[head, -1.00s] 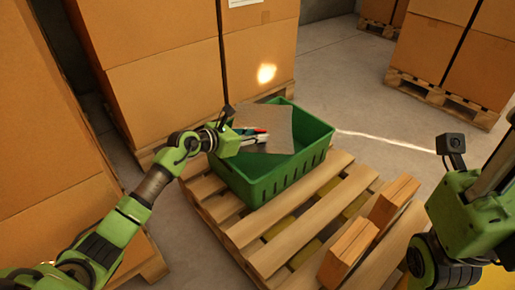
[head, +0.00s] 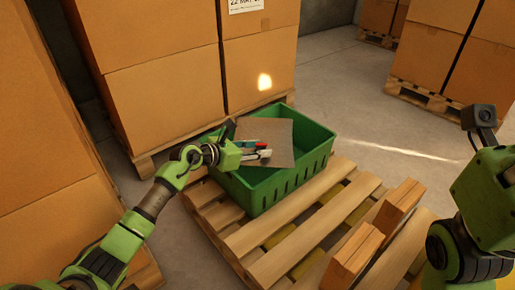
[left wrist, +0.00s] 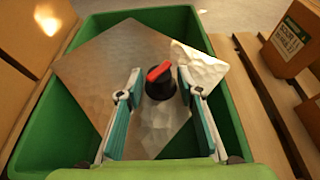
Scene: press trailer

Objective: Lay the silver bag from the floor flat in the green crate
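The silver bag (head: 276,132) is a shiny, crinkled square sheet with a black cap and red top (left wrist: 160,82) in its middle. It lies tilted at the opening of the green crate (head: 292,185). In the left wrist view the bag (left wrist: 115,72) overlaps both side rims of the crate (left wrist: 28,140), and its near corner lies over the crate's inside. My left gripper (head: 256,153) has its teal fingers on either side of the cap, and the bag has moved with it. Narrow gaps seem to show beside the cap. My right arm shows at the right edge, its fingers out of frame.
The crate stands on a wooden pallet (head: 285,232). Tall cardboard box stacks (head: 165,95) rise close behind and at the left. Clear floor (head: 365,105) lies to the back right.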

